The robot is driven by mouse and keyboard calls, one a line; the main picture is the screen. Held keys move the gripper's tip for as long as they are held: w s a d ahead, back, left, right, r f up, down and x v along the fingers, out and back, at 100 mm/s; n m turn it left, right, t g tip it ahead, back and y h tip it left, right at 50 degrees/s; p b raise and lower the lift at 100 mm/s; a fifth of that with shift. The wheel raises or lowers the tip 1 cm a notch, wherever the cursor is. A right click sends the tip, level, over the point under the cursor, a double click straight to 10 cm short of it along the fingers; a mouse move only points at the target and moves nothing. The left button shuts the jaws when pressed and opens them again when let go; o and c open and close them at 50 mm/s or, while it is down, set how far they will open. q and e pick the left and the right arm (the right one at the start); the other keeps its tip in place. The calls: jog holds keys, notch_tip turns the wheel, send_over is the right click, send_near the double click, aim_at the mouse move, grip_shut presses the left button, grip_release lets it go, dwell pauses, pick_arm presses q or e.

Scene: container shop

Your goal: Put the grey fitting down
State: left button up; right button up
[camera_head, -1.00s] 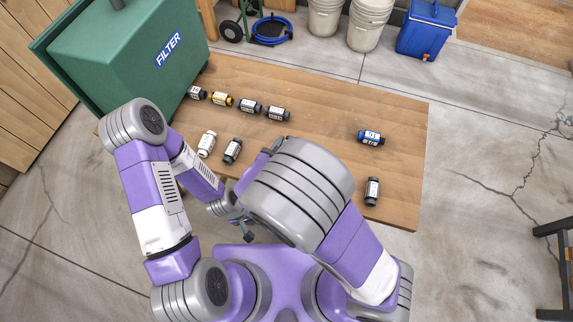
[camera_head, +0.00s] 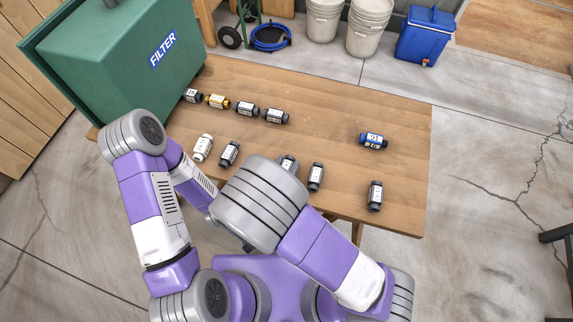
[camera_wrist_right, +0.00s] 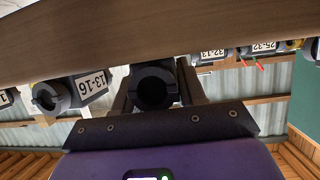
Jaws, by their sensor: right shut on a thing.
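My right gripper (camera_wrist_right: 154,88) is shut on a dark grey fitting (camera_wrist_right: 153,87), whose round open end faces the right wrist camera between the fingers. In the head view a small part of this grey fitting (camera_head: 289,162) shows past my right forearm, over the near edge of the table (camera_head: 330,125). The right wrist view looks inverted, with the tabletop (camera_wrist_right: 100,35) above. The held fitting is at or very close to the tabletop; I cannot tell whether it touches. My left gripper is hidden behind my right arm.
A fitting labelled 13-16 (camera_wrist_right: 76,90) lies close beside the held one, also in the head view (camera_head: 316,177). A dark fitting (camera_head: 375,196) and a blue one (camera_head: 373,140) lie right. A white fitting (camera_head: 202,148), a dark one (camera_head: 229,153) and a back row lie left, near the green FILTER box (camera_head: 110,70).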

jog(key=o, duration=1.1)
jog(key=shift+f, duration=0.1)
